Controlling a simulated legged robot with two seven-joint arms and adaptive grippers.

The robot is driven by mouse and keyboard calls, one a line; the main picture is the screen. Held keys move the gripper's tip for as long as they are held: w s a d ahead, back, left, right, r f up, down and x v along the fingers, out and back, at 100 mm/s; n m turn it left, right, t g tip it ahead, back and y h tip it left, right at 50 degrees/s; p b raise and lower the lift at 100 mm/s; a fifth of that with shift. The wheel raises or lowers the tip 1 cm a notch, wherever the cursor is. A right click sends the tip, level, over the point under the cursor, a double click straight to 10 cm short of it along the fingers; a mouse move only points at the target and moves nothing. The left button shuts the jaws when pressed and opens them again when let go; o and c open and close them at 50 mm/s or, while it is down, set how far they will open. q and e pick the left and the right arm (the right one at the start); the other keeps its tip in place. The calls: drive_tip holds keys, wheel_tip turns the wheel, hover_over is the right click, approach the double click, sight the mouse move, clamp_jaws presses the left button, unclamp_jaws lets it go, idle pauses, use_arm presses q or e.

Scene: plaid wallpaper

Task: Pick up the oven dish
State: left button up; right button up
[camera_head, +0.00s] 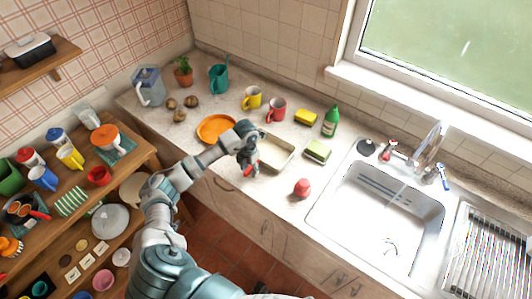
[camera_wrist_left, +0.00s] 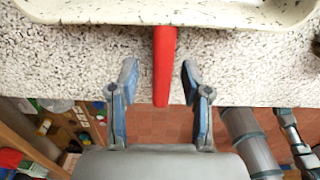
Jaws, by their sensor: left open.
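The oven dish (camera_head: 277,152) is a shallow cream rectangular dish on the speckled counter, partly hidden behind my left gripper in the head view. Its near wall (camera_wrist_left: 70,12) runs along the top of the left wrist view. A red handle-like bar (camera_wrist_left: 164,65) reaches from the dish's near edge towards me; I cannot tell whether it is part of the dish. My left gripper (camera_head: 248,168) is at the dish's near left side, open. In the wrist view its fingers (camera_wrist_left: 158,82) stand on both sides of the red bar, with gaps. My right gripper is not in view.
An orange plate (camera_head: 216,128) lies just left of the dish. Mugs and a green bottle (camera_head: 331,120) stand behind. The counter's front edge is close.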

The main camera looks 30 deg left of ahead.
use_arm(q)
drive_tip(key=shift+f, duration=0.2)
clamp_jaws()
drive_tip(key=shift+r, duration=0.1)
